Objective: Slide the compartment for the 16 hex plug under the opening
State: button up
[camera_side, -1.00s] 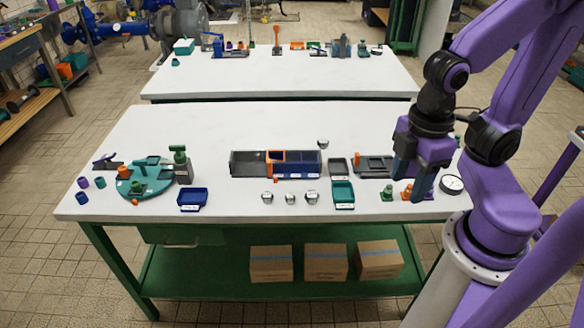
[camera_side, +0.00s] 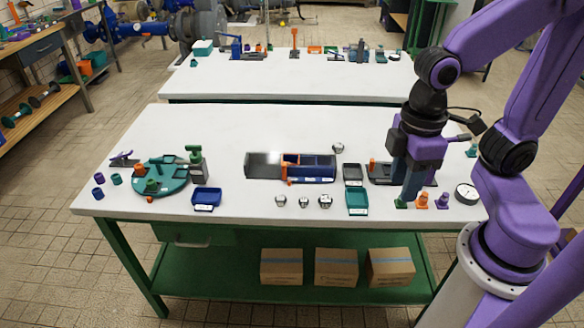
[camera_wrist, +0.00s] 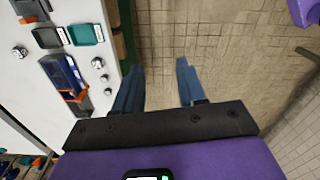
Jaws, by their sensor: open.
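A long slide unit lies mid-table in the side view. It has a dark grey left part (camera_side: 263,165), a dark blue compartment tray (camera_side: 318,167) on the right, and an orange piece with a tab (camera_side: 291,161) between them. Small white labels on its front are too small to read. In the wrist view the blue tray (camera_wrist: 58,70) and orange piece (camera_wrist: 76,97) show at the left. My gripper (camera_side: 407,192) hangs at the right end of the table, well right of the unit. Its fingers are apart and empty (camera_wrist: 158,68), with floor seen between them.
A black tray (camera_side: 353,174) and a teal tray (camera_side: 357,201) stand between my gripper and the unit. Several metal nuts (camera_side: 304,201) lie in front. Small cones (camera_side: 422,201) and a round gauge (camera_side: 466,194) are near my gripper. The table behind the unit is mostly clear.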

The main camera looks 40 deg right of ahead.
jog(key=w+a+r+m+g, duration=0.15)
jog(key=w+a+m, duration=0.35)
jog(key=w, duration=0.7)
jog(key=m+g+y, duration=0.1)
jog(key=m+y, duration=0.1)
jog(key=m, duration=0.8)
send_over(284, 165)
jog(key=s+a, duration=0.1)
jog(key=a, duration=0.3)
notch_tip(284, 165, down, 3)
jog(key=w+d+f+m+y, duration=0.1)
jog(key=w+d+f+m, duration=0.4)
jog(key=d, duration=0.4)
jog(key=shift+g, duration=0.25)
jog(key=x, duration=1.6)
jog(key=shift+w+a+f, duration=0.2)
jog(key=shift+w+a, duration=0.05)
grip_shut()
